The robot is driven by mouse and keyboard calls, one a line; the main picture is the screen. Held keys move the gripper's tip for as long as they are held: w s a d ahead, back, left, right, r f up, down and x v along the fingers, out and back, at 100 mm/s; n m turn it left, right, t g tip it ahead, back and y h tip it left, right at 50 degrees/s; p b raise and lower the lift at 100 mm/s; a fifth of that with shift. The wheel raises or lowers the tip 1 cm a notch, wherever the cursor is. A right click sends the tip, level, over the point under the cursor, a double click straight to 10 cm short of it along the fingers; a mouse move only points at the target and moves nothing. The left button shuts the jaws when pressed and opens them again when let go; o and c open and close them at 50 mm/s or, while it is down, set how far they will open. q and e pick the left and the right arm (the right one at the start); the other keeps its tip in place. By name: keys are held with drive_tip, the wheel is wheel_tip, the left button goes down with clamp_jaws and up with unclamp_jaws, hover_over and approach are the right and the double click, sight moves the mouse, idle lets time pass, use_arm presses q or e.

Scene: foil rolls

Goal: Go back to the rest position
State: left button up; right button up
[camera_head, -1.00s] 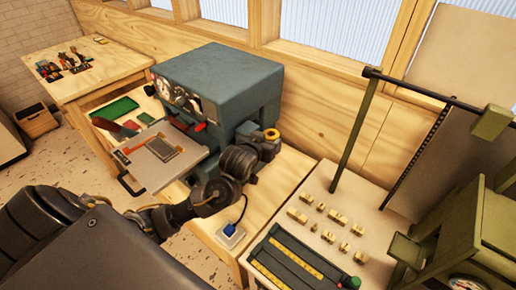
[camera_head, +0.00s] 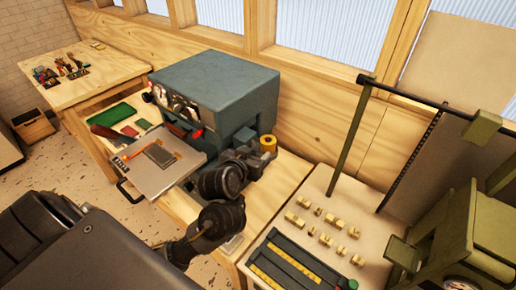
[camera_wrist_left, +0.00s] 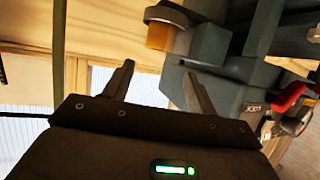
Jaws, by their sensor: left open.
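A gold foil roll (camera_head: 268,144) stands on the right side of the blue-grey machine (camera_head: 215,85). In the left wrist view, the roll (camera_wrist_left: 164,33) rests against a grey round flange, beyond the fingers. My left gripper (camera_head: 256,160) is beside the machine, close to the roll in the head view. Its two fingers (camera_wrist_left: 157,76) are apart, with nothing between them. My own wrist partly hides the gripper in the head view. My right gripper is not in view.
A grey tray plate (camera_head: 160,170) juts from the machine's front. To the right, a bench (camera_head: 318,190) holds several small brass pieces (camera_head: 325,232) and a black unit with yellow strips (camera_head: 290,262). A green post frame (camera_head: 350,140) rises behind. A tool table (camera_head: 95,75) stands far left.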

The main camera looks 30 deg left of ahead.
use_arm(q)
drive_tip(key=s+d+f+m+g+h, duration=0.1)
drive_tip(key=s+f+g, duration=0.2)
drive_tip(key=s+f, duration=0.45)
drive_tip(key=s+d+f+m+g, duration=0.15)
drive_tip(key=s+f+g, duration=0.3)
drive_tip(key=s, duration=0.65)
drive_tip(key=s+d+f+m+g+h, duration=0.1)
drive_tip(key=s+d+f+g, duration=0.15)
drive_tip(key=s+f, duration=0.5)
wheel_tip(320, 180, down, 31)
drive_tip(key=s+g+b, duration=0.1)
drive_tip(key=b, duration=0.7)
drive_tip(key=s+a+f+b, duration=0.2)
drive_tip(key=s+f, duration=0.6)
drive_tip(key=f, duration=0.4)
drive_tip(key=s+a+f+g+b, duration=0.1)
drive_tip(key=s+f+b, duration=0.3)
drive_tip(key=s+f, duration=0.5)
wheel_tip(320, 180, down, 3)
drive_tip(key=shift+a+r, duration=0.15)
drive_tip(key=shift+a, duration=0.2)
